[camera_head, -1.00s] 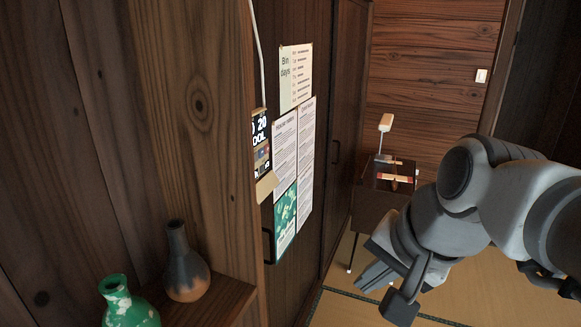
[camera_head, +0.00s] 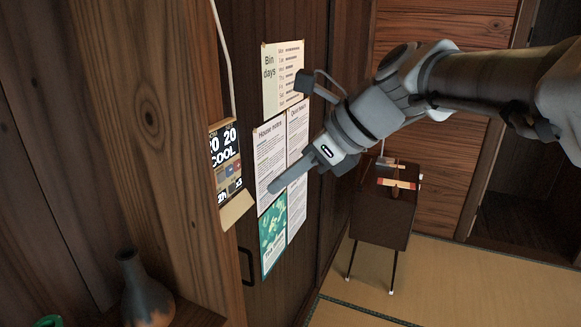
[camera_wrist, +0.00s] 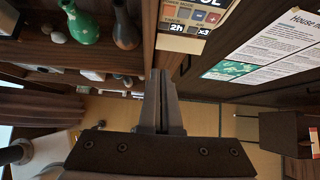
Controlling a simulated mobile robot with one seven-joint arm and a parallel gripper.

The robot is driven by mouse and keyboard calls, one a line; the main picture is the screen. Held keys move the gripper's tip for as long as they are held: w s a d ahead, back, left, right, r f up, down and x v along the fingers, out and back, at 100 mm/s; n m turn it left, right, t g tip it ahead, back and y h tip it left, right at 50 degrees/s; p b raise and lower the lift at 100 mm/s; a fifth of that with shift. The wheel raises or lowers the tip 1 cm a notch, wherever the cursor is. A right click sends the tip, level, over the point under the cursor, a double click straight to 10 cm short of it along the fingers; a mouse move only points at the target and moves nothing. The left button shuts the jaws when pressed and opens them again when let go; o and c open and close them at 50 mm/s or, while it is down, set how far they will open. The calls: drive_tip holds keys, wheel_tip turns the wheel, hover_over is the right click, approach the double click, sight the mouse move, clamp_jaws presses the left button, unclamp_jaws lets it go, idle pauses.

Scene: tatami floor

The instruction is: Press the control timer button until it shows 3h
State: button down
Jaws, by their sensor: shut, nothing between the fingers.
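The control panel (camera_head: 226,160) hangs on the wooden wall at left of centre in the head view. Its black display reads "20", "COOL" and small characters below, with a row of small coloured keys. In the wrist view the panel (camera_wrist: 193,30) is at the top, partly cut off, and its lower line shows "2h" and "x3".
Paper notices (camera_head: 268,165) hang on the dark door beside the panel. A dark vase (camera_head: 145,290) stands on a shelf below left; a green vase (camera_wrist: 83,24) shows in the wrist view. A small table (camera_head: 380,215) stands behind; the tatami floor at right is clear.

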drive_tip(key=shift+w+a+r+m, duration=0.15)
drive_tip(key=shift+w+r+m, duration=0.05)
drive_tip(key=shift+w+m, duration=0.1)
drive_tip(key=shift+f, duration=0.1)
drive_tip(key=shift+w+a+r+x, duration=0.1)
drive_tip(key=shift+a+r+x, duration=0.25)
drive_tip(key=shift+x, duration=1.75)
drive_tip(key=shift+w+a+r+x, duration=0.15)
drive_tip(key=shift+a+r+x, duration=0.2)
drive_tip(key=shift+x, duration=1.8)
drive_tip(key=shift+w+a+r+x, duration=0.1)
drive_tip(key=shift+a+r+x, duration=0.3)
drive_tip(key=shift+x, duration=1.7)
